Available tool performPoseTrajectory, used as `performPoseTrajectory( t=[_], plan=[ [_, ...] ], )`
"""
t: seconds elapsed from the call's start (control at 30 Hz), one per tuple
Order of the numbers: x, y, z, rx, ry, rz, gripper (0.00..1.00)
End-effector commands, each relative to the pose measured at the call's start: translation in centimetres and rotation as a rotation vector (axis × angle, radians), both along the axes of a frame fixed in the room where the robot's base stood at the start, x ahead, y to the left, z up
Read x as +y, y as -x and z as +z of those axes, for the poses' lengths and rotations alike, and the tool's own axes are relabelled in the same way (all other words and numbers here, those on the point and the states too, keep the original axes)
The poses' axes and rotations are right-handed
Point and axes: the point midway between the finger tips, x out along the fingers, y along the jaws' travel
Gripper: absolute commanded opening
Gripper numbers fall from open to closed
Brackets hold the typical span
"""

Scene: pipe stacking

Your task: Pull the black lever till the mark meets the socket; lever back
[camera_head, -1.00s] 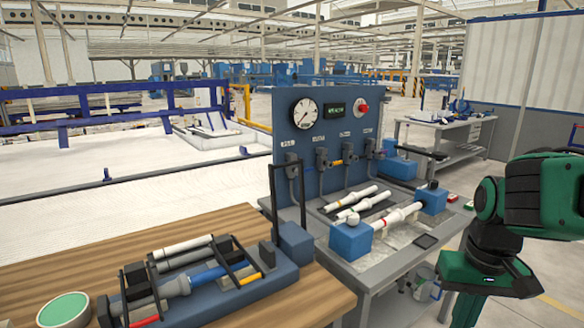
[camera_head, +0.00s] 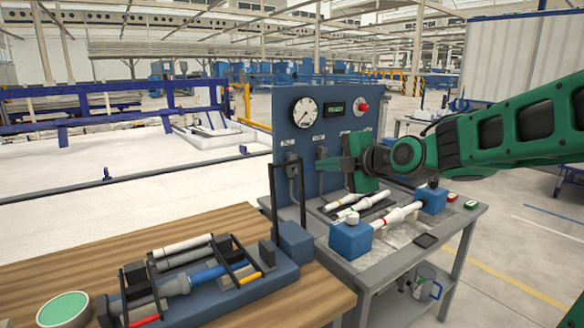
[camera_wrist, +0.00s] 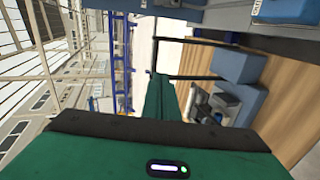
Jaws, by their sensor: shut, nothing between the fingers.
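The black lever (camera_head: 272,195) is a tall U-shaped bar standing nearly upright at a blue block (camera_head: 294,242) on the bench's right end. It also shows in the wrist view (camera_wrist: 183,40), sideways. My gripper (camera_head: 322,164) is shut and empty, pointing left, to the right of the lever's top with a gap in the head view. In the wrist view its green fingers (camera_wrist: 160,78) end near the lever's bars; I cannot tell whether they touch. A blue pipe (camera_head: 207,277) and a grey socket (camera_head: 178,286) lie in the fixture. The mark is too small to make out.
A test panel (camera_head: 285,120) with gauge and red button stands behind. The steel table (camera_head: 395,262) holds white pipes (camera_head: 342,202), and a red-banded pipe (camera_head: 397,216) between blue blocks (camera_head: 350,240). A green-topped round tin (camera_head: 64,308) sits on the wooden bench (camera_head: 60,265).

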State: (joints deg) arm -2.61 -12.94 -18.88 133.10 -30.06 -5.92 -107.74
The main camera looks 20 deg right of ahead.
Motion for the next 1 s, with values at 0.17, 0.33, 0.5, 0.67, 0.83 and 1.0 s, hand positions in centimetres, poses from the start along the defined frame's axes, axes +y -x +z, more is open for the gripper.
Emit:
performPoseTrajectory(
  t=[0.17, 0.33, 0.5, 0.67, 0.83, 1.0],
  plan=[
    [0.6, -1.0, 0.5, -0.037, 0.027, 0.02, 0.0],
    [1.3, -2.9, -0.3, -0.034, 0.027, 0.021, 0.0],
    [2.1, -5.6, -1.2, -0.032, 0.028, 0.02, 0.0],
    [2.9, -8.1, -2.1, -0.032, 0.027, 0.02, 0.0],
    [3.7, -10.5, -2.9, -0.033, 0.027, 0.019, 0.0],
    [4.2, -12.2, -3.4, -0.033, 0.026, 0.019, 0.0]
  ],
)
